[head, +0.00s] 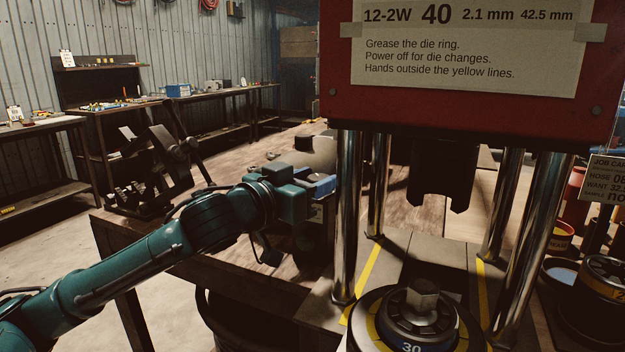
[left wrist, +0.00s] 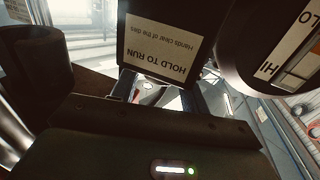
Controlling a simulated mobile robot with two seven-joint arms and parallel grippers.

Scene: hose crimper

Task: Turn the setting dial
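A round black dial-like piece (head: 411,320) with a hex knob on top, a yellow ring and the number 30 sits at the bottom of the head view, in front of the press. I cannot tell for sure that it is the setting dial. A dark box labelled HOLD TO RUN (left wrist: 158,47) is close in the left wrist view, beside a round black body with a LO/HI label (left wrist: 297,48). My right gripper is not in view.
The press has a red head (head: 345,104) and shiny posts (head: 347,215). Yellow lines (head: 366,268) mark its base. A die with a yellow band (head: 600,290) and cans stand at right. A wooden bench (head: 415,215) extends behind.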

